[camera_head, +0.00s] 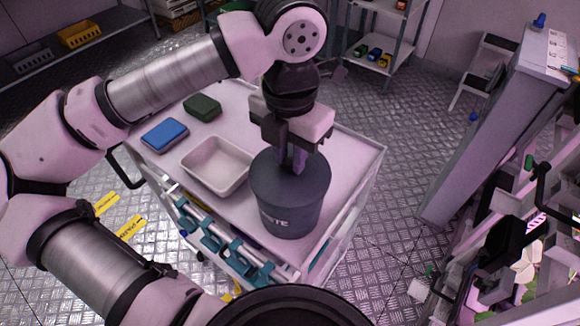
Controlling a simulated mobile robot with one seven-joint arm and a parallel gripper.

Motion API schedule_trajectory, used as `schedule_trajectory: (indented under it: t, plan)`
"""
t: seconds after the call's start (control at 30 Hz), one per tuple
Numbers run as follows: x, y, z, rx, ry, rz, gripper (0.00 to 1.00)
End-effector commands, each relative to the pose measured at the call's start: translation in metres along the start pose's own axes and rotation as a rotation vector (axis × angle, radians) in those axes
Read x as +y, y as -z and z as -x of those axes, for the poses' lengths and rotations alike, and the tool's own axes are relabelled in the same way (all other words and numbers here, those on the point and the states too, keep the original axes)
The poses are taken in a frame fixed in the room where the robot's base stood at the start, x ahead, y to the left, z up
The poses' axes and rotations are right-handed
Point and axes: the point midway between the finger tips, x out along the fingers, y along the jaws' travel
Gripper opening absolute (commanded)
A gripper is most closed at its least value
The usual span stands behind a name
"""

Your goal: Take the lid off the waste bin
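The waste bin (289,218) is a dark grey round bucket with pale lettering ending in "TE". It stands upright on the right part of a white cart top (345,160). Its flat dark lid (313,180) sits on the rim. My gripper (293,168) points down over the middle of the lid, with its fingers close together at the lid's centre. Any knob or handle there is hidden by the fingers, so I cannot tell whether they hold something.
A white tray (217,187), a blue sponge (165,135) and a green sponge (202,107) lie on the cart left of the bin. Teal clips (213,240) line the cart's front rail. A grey sloped rack (490,125) stands at the right. Metal floor shows between them.

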Motion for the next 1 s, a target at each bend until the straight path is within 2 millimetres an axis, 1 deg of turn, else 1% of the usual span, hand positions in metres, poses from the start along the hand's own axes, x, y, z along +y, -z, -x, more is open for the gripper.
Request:
schedule_trajectory:
  t: [0.03,0.1,0.47,0.63,0.77,0.87,1.0]
  plan:
    - [0.000,0.000,0.000,0.000,0.000,0.000,0.09]
    - [0.000,0.000,0.000,0.000,0.000,0.000,0.00]
    - [0.000,0.000,0.002,0.000,0.000,0.000,0.00]
    - [0.001,-0.001,0.014,-0.001,-0.002,0.002,0.00]
    - [0.000,-0.001,0.035,-0.002,-0.003,0.002,0.00]
    - [0.000,-0.001,0.060,-0.003,-0.004,0.001,0.00]
    - [0.000,-0.001,0.103,-0.003,-0.002,0.002,0.00]
